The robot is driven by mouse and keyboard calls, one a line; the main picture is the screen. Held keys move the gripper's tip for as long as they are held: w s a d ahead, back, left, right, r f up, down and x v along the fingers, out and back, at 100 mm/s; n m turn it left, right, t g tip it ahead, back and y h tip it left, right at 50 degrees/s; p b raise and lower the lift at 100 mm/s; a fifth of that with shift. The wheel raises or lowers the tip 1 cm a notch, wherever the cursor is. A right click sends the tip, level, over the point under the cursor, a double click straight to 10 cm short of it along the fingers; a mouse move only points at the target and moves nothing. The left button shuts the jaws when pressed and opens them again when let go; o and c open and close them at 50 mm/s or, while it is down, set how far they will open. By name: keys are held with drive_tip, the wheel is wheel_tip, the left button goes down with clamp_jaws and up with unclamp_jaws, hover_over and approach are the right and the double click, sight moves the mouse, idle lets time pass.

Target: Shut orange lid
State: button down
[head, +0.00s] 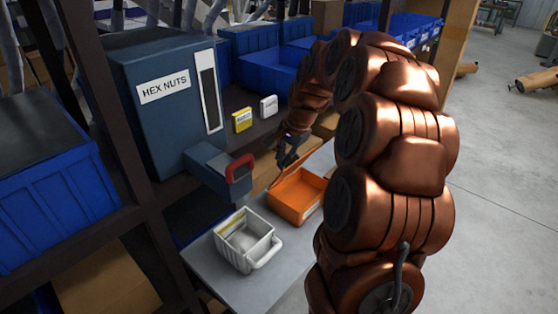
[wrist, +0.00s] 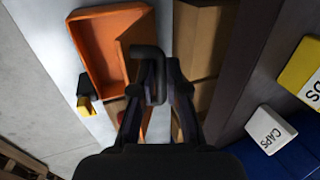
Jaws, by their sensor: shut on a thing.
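The orange box (head: 297,197) stands open on the grey bench, its inside showing. Its orange lid (head: 306,153) is raised and tilted at the back edge of the box. My gripper (head: 287,160) is at the lid, above the back of the box. In the wrist view the open box (wrist: 88,50) is at upper left, and a dark hooked handle (wrist: 150,53) lies between the fingertips (wrist: 157,88). The gripper is shut on this handle, which appears to belong to the lid. The lid is seen nearly edge-on there and is partly hidden.
A white bin (head: 244,240) stands on the bench left of the box. The hex nuts dispenser (head: 170,100) with a red handle (head: 240,167) stands behind it. A black and yellow object (wrist: 87,97) is beside the orange box.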

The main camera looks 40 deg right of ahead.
sight(292, 167)
drive_tip(key=s+f+t+b, duration=0.1)
drive_tip(key=b, duration=0.2)
drive_tip(key=s+f+t+b, duration=0.1)
drive_tip(key=s+b, duration=0.1)
drive_tip(key=b, duration=0.1)
drive_tip(key=shift+s+d+t+y, duration=0.1)
drive_tip(key=shift+d+t+y, duration=0.3)
drive_tip(key=s+d+f+t+y+b, duration=0.1)
drive_tip(key=s+f+t+b, duration=0.3)
drive_tip(key=b, duration=1.2)
drive_tip(key=shift+s+d+f+t+b, duration=0.3)
drive_tip(key=shift+s+f, duration=0.85)
drive_tip(key=shift+f, duration=0.95)
drive_tip(key=shift+a+f, duration=0.2)
drive_tip(key=c, duration=1.4)
unclamp_jaws()
drive_tip(key=shift+s, duration=0.15)
drive_tip(key=shift+c, duration=0.2)
drive_tip(key=shift+r, duration=0.25)
drive_tip(key=shift+w, duration=0.25)
